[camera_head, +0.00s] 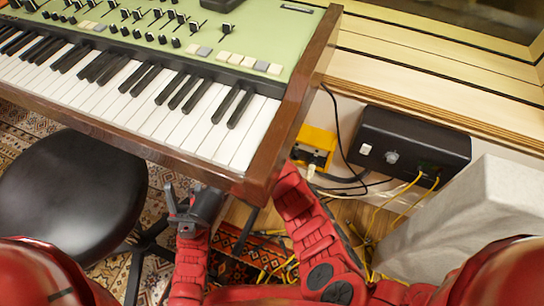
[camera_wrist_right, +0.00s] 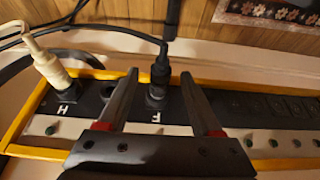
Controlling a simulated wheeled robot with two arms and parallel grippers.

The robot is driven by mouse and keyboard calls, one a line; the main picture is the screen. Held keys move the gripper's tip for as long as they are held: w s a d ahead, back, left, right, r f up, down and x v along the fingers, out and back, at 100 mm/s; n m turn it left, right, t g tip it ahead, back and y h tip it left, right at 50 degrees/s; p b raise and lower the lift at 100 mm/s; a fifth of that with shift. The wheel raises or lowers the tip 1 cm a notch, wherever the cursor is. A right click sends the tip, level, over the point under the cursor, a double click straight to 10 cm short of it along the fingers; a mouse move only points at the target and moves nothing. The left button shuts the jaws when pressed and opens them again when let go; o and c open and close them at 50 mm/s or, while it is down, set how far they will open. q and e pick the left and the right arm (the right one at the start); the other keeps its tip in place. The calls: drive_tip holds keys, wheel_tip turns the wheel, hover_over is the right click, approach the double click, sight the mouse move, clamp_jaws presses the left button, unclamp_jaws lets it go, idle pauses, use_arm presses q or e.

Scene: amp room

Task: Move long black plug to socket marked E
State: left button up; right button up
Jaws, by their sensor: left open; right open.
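In the right wrist view, a long black plug (camera_wrist_right: 160,72) stands upright in the socket marked F, its black cable rising to the top. My right gripper (camera_wrist_right: 161,78) is open, one finger on each side of this plug, with gaps showing. The socket strip (camera_wrist_right: 250,105) has a yellow frame, and the letters H and F are readable. No letter E is readable; my right finger covers part of the strip beside F. In the head view the yellow strip (camera_head: 317,140) shows past the keyboard's corner, and my right gripper is hidden. My left gripper (camera_head: 187,207) is open and empty.
A white plug (camera_wrist_right: 48,66) sits at H, left of the black plug. The keyboard (camera_head: 265,130) overhangs my arms. A black stool (camera_head: 70,190) stands left. A black box (camera_head: 410,143) with cables and a grey block (camera_head: 450,220) stand right. Cables lie on the floor.

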clamp_jaws()
idle(0.6)
idle(0.3)
